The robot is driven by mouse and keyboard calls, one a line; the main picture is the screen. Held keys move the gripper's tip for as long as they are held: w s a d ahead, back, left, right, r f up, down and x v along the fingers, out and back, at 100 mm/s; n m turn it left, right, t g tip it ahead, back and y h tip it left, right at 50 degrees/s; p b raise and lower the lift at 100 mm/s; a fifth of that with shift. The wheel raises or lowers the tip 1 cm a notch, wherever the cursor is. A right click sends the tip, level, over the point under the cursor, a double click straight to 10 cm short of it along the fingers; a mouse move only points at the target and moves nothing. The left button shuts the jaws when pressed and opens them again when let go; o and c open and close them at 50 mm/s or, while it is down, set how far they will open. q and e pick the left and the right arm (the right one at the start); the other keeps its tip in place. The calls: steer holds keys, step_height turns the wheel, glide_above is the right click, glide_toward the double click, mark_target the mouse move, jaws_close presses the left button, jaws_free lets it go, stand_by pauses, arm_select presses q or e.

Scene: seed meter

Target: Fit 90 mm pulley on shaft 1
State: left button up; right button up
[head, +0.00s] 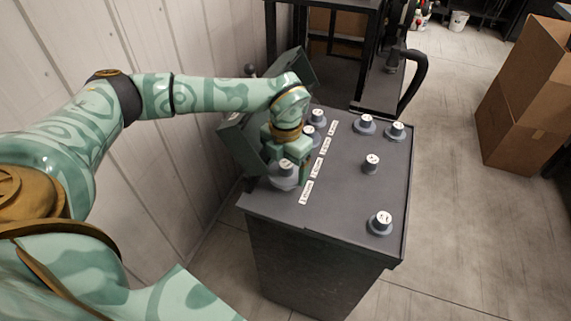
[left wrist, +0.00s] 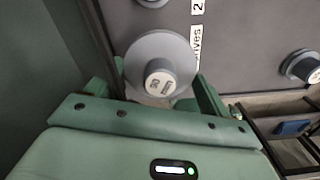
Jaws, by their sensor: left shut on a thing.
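My left gripper (head: 287,165) is at the left edge of the dark bench top, its fingers pointing down. It is shut on a grey stepped pulley (head: 283,182) with a white label on its hub. In the left wrist view the same pulley (left wrist: 162,55) sits between the two fingers (left wrist: 165,90); its label is too small to read surely. I cannot tell whether the pulley touches the bench top. Shaft 1 cannot be made out by its label. My right gripper is not in view.
On the bench top (head: 340,205) stand several similar grey pulleys, one at the front right (head: 380,224) and one in the middle (head: 371,164). White label strips (head: 306,192) run beside the gripper. An open lid (head: 243,145) stands at the left near the wall. Cardboard boxes (head: 530,100) are at right.

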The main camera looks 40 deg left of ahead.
mark_target(286, 179)
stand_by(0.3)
arm_select(q)
steer(key=shift+f+b, duration=0.3)
steer(key=shift+f, duration=1.2)
stand_by(0.9)
steer(key=shift+s+d+f, duration=0.2)
steer(key=shift+f, duration=0.6)
steer(key=shift+r, duration=0.15)
steer(key=shift+w+r+p, duration=0.15)
steer(key=shift+r+p, duration=0.55)
steer(key=shift+r, duration=0.05)
steer(key=shift+a+r+p, duration=0.1)
steer(key=shift+r+p, duration=0.65)
steer(key=shift+r, duration=0.15)
steer(key=shift+w+a, duration=0.1)
steer(key=shift+w, duration=0.05)
steer(key=shift+p, duration=0.55)
steer(key=shift+f+b, duration=0.35)
steer(key=shift+f, duration=0.8)
stand_by(0.9)
